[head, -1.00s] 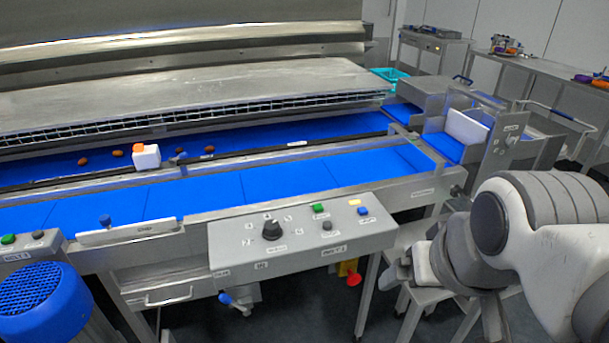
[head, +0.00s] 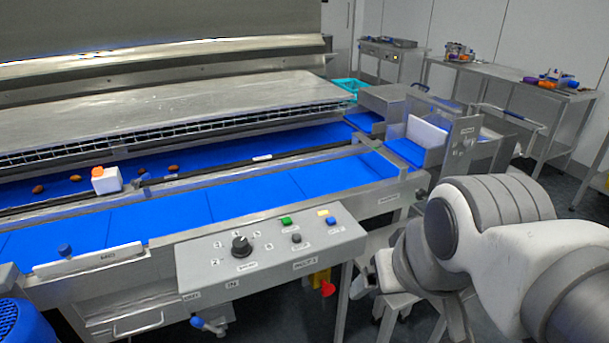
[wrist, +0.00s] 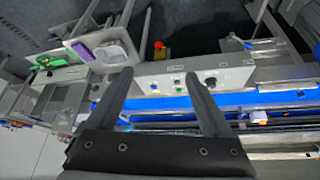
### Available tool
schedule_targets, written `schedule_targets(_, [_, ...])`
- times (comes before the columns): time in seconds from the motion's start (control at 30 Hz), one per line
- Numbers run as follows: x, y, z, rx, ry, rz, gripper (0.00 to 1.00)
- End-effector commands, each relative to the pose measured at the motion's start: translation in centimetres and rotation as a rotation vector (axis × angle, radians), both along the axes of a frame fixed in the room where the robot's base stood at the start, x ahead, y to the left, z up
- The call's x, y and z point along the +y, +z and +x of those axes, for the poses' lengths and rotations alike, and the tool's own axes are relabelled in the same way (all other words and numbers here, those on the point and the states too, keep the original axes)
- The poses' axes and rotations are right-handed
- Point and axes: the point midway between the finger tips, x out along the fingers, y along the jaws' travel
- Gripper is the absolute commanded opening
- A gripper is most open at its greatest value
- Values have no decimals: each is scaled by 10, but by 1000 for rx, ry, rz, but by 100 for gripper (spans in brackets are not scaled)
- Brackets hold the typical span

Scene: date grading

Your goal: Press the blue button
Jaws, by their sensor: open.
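The panel also bears a green button (head: 285,222), a dark button (head: 296,238) and a black knob (head: 241,246). A red emergency knob (head: 327,289) hangs below. The blue belt (head: 240,198) runs behind, with a white block (head: 106,180) and several dates.

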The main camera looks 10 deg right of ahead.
Motion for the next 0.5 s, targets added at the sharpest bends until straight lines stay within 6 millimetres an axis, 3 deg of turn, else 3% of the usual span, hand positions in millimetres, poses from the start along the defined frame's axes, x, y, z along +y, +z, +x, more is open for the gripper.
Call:
schedule_targets(0.07, [0, 0, 0, 0, 0, 0, 67])
schedule_targets(0.43, [0, 0, 0, 0, 0, 0, 1])
schedule_targets(0.5, [0, 0, 0, 0, 0, 0, 0])
